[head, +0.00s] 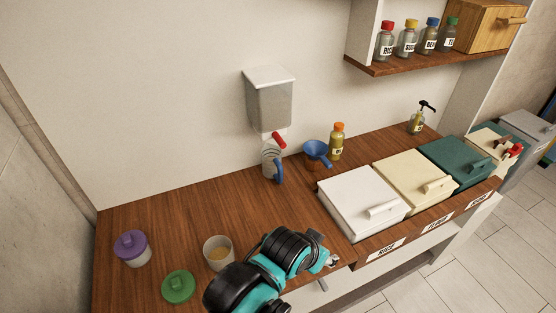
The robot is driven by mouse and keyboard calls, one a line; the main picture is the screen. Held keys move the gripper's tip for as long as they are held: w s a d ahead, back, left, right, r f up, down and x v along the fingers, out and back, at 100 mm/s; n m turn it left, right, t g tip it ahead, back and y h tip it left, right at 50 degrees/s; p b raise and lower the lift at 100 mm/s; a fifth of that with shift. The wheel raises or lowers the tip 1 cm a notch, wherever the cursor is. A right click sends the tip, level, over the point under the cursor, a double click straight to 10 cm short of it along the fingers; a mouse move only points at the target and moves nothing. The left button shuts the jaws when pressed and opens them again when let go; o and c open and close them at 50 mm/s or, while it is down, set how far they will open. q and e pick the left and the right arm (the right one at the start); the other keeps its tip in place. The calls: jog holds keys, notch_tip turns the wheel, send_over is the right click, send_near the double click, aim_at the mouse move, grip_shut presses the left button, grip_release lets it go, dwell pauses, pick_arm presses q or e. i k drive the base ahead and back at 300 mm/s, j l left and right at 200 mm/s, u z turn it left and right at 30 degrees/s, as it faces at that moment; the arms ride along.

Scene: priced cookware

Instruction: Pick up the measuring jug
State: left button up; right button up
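The measuring jug (269,162) appears to be the clear vessel with dark marks and a blue handle. It stands upright on the wooden counter near the back wall, below a wall dispenser. One teal and black arm of mine, seemingly the left, comes in from the bottom, left of centre. Its end, with what seems to be my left gripper (331,261), is at the counter's front edge, well apart from the jug. The fingers are too small and partly hidden to tell whether they are open. My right gripper is not in view.
The dispenser (269,104) with a red lever (278,140) hangs over the jug. A blue funnel-like vessel (317,150) and an orange-capped bottle (337,143) stand to its right. Lidded bins (358,201) line the right. An open tub (217,252), purple-lidded jar (132,249) and green lid (178,287) lie left.

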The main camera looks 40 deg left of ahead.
aim_at(271, 155)
jog(key=u, duration=1.4)
